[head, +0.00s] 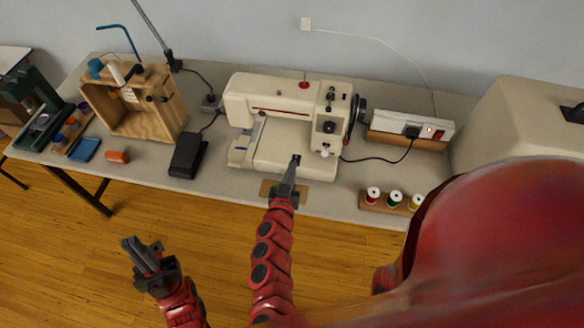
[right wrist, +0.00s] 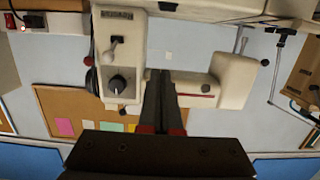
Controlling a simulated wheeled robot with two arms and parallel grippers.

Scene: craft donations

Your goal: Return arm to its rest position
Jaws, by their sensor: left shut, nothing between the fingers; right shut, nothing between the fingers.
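My left gripper (head: 143,245) is over the wooden floor, in front of the table's edge. It is shut and empty. My right gripper (head: 295,162) is over the front of the cream sewing machine (head: 265,104), near the lower part of its bed. It is shut with nothing between its fingers. In the right wrist view the closed fingers (right wrist: 159,78) point toward the sewing machine (right wrist: 120,58). I cannot tell whether they touch it.
On the table (head: 222,183) stand a black foot pedal (head: 188,156), a wooden box (head: 130,112), a power strip (head: 412,127) and a rack of thread spools (head: 395,199). A cream cover (head: 515,115) stands at the right. The floor (head: 60,250) at the left front is clear.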

